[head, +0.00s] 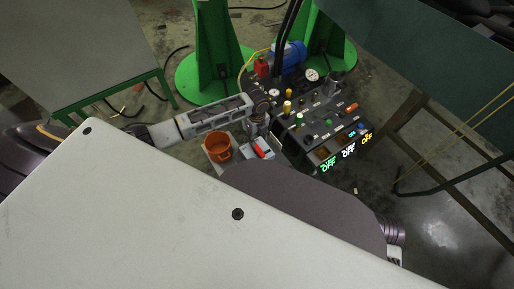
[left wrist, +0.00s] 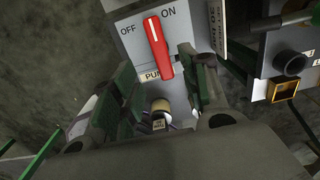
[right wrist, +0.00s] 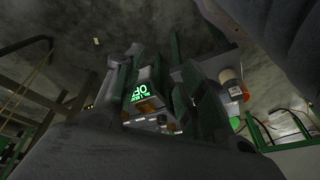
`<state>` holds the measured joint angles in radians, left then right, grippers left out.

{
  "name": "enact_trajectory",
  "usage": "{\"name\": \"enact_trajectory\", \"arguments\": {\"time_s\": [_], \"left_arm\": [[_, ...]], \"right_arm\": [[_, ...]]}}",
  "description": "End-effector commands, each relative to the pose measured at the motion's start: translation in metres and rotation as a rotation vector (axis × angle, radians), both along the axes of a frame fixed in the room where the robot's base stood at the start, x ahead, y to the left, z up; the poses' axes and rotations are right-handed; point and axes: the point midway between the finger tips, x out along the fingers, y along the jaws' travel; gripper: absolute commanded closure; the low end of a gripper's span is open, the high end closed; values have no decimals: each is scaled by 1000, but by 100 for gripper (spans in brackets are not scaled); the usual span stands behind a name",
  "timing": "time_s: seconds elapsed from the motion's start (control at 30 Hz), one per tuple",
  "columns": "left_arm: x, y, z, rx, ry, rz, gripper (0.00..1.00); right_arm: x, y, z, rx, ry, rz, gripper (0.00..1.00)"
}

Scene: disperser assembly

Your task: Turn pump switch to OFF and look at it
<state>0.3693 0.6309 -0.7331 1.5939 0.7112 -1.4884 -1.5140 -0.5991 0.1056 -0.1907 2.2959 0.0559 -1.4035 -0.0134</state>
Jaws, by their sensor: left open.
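The pump switch (left wrist: 160,48) is a red lever on a light plate marked OFF at left, ON at right and PUMP below. In the left wrist view its upper end points between the two words. My left gripper (left wrist: 156,66) is open, with its green-padded fingers on either side of the lever's lower part; contact cannot be told. In the head view the red lever (head: 262,150) shows just below my left gripper (head: 257,128). My right gripper (right wrist: 160,75) has its fingers apart in the right wrist view, with nothing visible held; it is hidden in the head view.
A dark control panel (head: 318,118) with knobs, gauges and lit displays stands right of the switch. An orange cup (head: 217,147) stands left of it. A blue motor (head: 290,55) and green stands (head: 212,60) are behind. My white body covers the lower left.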

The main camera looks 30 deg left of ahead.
Motion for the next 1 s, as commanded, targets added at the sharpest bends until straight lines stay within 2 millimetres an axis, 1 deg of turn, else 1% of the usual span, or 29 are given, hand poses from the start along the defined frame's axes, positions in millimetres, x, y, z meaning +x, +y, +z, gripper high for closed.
{"name": "enact_trajectory", "arguments": {"time_s": [0.03, 0.23, 0.4, 0.57, 0.63, 0.7, 0.83, 1.0], "left_arm": [[-1, 0, -9, 0, 2, 0, 55], [0, 0, -33, 1, 1, 1, 55], [0, 0, -53, 1, 1, 1, 55], [0, 0, -70, 1, 1, 0, 55], [0, 0, -77, 1, 0, 1, 55], [0, 0, -82, 1, -1, 1, 55], [0, 0, -90, 1, 0, 1, 55], [0, 0, -93, 1, 0, 0, 55]], "right_arm": [[0, 1, 2, 4, -8, 0, 60], [-5, 3, 13, 15, -19, 4, 60], [-1, 6, 24, 30, -54, 10, 60], [0, 10, 13, 48, -73, 12, 60], [-3, 12, -1, 58, -71, 12, 60], [-1, 14, -5, 67, -81, 10, 60], [1, 16, -11, 79, -93, 7, 60], [3, 17, -13, 85, -99, 5, 60]]}}
